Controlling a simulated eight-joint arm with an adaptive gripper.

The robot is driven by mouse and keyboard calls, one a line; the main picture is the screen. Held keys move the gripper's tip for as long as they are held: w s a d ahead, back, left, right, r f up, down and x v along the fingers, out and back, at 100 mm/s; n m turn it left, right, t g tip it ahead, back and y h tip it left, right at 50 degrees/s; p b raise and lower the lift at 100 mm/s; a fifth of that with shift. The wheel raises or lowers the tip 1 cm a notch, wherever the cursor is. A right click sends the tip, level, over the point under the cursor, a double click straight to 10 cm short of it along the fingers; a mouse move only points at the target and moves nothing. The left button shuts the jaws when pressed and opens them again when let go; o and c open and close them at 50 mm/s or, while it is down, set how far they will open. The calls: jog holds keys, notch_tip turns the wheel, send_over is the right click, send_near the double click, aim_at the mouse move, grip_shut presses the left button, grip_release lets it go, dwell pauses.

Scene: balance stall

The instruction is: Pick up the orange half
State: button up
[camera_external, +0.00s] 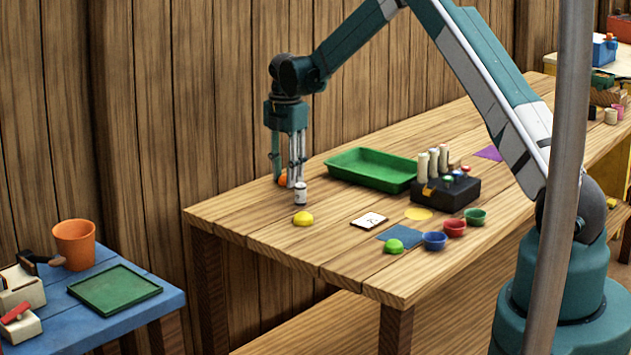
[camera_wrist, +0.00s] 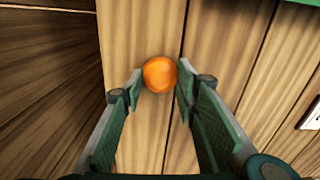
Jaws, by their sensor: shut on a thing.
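The orange half (camera_wrist: 160,74) shows as a round orange thing between my fingertips in the wrist view. In the external view the orange half (camera_external: 282,179) is partly hidden behind the fingers, near the table's back left edge. My gripper (camera_external: 287,181) points down and is shut on the orange half. In the wrist view the fingers of my gripper (camera_wrist: 158,88) stand on either side of it. I cannot tell whether it touches the table.
A small white jar (camera_external: 300,194) stands close in front of my gripper. A yellow half (camera_external: 303,219) lies nearer the front edge. A green tray (camera_external: 372,182) and a black block with pegs (camera_external: 462,195) stand to the right. A wooden wall runs behind.

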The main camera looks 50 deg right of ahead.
notch_tip(320, 180, up, 10)
jog(key=shift+p, duration=0.45)
